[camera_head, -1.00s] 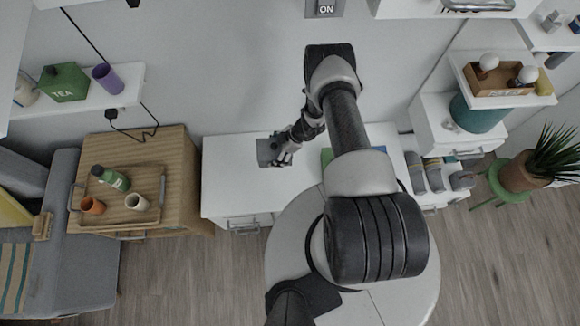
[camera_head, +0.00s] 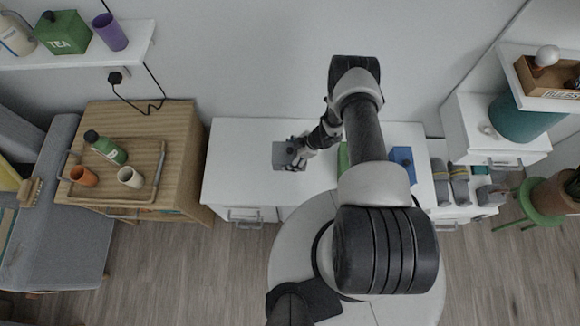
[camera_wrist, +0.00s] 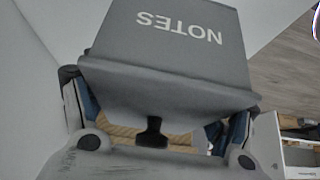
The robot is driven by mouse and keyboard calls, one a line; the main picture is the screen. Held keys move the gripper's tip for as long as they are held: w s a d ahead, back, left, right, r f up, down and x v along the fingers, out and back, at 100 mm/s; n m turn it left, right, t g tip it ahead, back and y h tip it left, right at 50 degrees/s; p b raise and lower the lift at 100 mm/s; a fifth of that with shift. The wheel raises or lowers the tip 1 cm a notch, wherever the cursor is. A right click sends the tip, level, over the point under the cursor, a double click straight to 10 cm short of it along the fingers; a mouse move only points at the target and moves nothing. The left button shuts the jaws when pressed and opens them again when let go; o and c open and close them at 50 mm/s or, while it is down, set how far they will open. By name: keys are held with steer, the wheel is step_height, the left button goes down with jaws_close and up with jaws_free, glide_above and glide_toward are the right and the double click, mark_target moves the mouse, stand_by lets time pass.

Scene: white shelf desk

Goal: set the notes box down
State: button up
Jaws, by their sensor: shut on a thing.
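The notes box (camera_head: 284,155) is a small grey box in my gripper, over the left half of the white desk (camera_head: 235,165) in the head view. In the wrist view the notes box (camera_wrist: 180,50) fills the upper middle, its NOTES lettering upside down. My gripper (camera_head: 298,149) is shut on it, with a finger at each side of its near end in the wrist view. I cannot tell whether its underside touches the desk.
A green item (camera_head: 343,156) and a blue item (camera_head: 402,160) are on the desk, right of the box, partly behind my arm. Grey boxes (camera_head: 459,182) stand beyond the desk's right end. The desk's left part is clear.

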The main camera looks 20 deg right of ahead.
step_height(320, 180, down, 7)
steer(key=b, duration=0.5)
steer(key=shift+b, duration=0.35)
steer(key=shift+r, duration=0.2)
steer(key=shift+f, duration=0.1)
steer(key=o, duration=1.6)
steer(key=shift+r+p, duration=0.25)
steer(key=shift+p, duration=0.05)
steer(key=p+v, duration=0.7)
steer(key=v, duration=0.4)
steer(key=shift+s+d+r, duration=0.1)
steer(key=shift+d+r, duration=0.15)
steer(key=shift+d, duration=0.05)
